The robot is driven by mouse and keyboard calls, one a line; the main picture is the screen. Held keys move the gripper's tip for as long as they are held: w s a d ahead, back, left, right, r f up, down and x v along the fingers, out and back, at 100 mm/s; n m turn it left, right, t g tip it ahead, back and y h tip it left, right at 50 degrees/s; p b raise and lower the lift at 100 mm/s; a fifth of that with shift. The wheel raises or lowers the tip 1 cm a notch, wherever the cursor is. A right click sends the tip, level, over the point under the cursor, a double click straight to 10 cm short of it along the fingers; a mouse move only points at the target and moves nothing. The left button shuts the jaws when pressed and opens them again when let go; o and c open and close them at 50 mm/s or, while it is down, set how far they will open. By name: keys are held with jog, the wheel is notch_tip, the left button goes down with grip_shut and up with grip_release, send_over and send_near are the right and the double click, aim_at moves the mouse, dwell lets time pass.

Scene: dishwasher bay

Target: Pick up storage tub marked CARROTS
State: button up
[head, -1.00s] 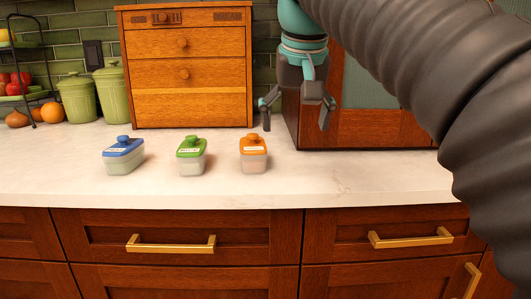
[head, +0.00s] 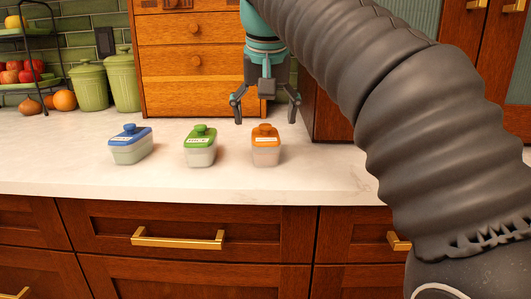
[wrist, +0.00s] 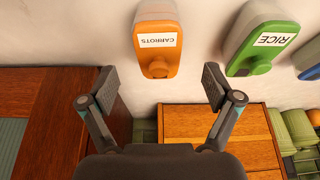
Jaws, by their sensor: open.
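The storage tub marked CARROTS (head: 266,146) has an orange lid with a knob and a pale, clear body. It stands upright on the counter, the rightmost of three tubs in the head view. In the wrist view its CARROTS label (wrist: 157,40) reads upside down, and the tub (wrist: 155,65) lies ahead of the fingers, left of centre between them. My gripper (head: 266,121) is open and empty, above the orange tub and apparently a little behind it. Its two spread fingers also show in the wrist view (wrist: 160,90). Nothing is between them.
A green-lidded tub marked RICE (head: 200,146) stands just left of the orange one, and a blue-lidded tub (head: 130,144) farther left. A wooden drawer box (head: 197,85) stands behind, with green canisters (head: 90,87) to its left. The counter (head: 330,186) is clear in front and right.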

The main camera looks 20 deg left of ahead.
aim_at(265, 135)
jog(key=shift+b+x, duration=1)
jog(key=shift+x, duration=2.65)
jog(key=shift+d, duration=0.1)
jog(key=c, duration=1.5)
jog(key=shift+o, duration=0.2)
jog(key=shift+r, duration=0.15)
